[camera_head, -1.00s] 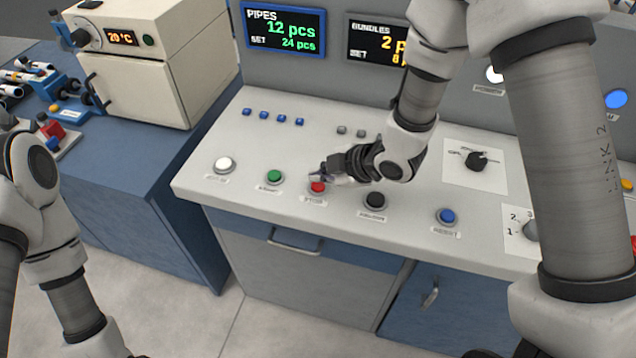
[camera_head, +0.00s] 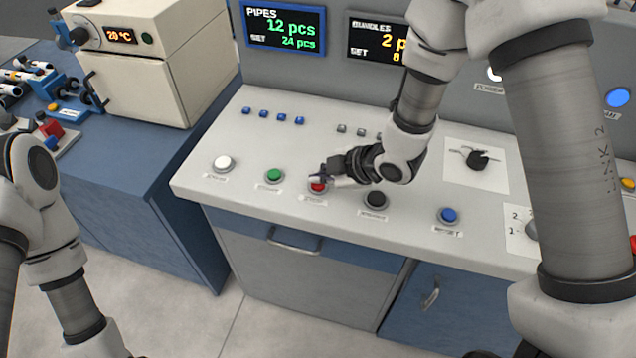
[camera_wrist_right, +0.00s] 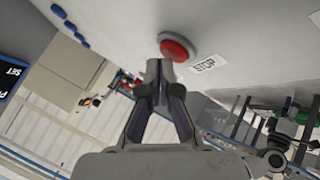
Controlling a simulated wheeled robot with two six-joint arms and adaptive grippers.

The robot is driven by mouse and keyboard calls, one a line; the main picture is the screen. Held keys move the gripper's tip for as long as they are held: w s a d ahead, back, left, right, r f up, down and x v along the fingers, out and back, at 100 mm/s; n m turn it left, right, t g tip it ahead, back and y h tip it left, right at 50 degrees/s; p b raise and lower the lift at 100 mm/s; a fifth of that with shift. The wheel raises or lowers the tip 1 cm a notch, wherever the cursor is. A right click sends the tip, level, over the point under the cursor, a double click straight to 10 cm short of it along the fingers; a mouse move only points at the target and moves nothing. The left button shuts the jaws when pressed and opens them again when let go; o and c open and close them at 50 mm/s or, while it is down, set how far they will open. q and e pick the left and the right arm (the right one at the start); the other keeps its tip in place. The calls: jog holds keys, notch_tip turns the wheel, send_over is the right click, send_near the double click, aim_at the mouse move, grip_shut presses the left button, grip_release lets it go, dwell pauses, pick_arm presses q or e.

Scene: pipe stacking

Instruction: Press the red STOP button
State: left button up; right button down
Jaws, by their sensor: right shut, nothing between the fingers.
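The red STOP button (camera_head: 318,187) sits in the front row on the pale sloping panel. It also shows in the right wrist view (camera_wrist_right: 176,48), round in a grey ring, with the STOP label (camera_wrist_right: 203,65) beside it. My right gripper (camera_head: 315,178) is shut and empty, its tips at the button and partly covering it. In the right wrist view the closed fingertips (camera_wrist_right: 160,68) appear right by the button's edge; I cannot tell whether they touch it. My left arm shows at the left, but its gripper is out of view.
A green button (camera_head: 274,176) and a black button (camera_head: 375,199) flank the red one. A white button (camera_head: 223,164) and a blue button (camera_head: 448,215) lie farther out. A rotary knob (camera_head: 477,160) stands to the right. The display wall rises behind.

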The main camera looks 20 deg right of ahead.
aim_at(320, 185)
jog(key=shift+f+b, duration=0.3)
jog(key=shift+f, duration=0.1)
dwell(0.4)
jog(key=shift+r, duration=0.1)
jog(key=shift+s+r+p, duration=0.1)
jog(key=shift+r+p, duration=0.6)
jog(key=shift+r, duration=0.05)
notch_tip(320, 185, up, 5)
jog(key=p, duration=0.4)
dwell(0.4)
dwell(0.5)
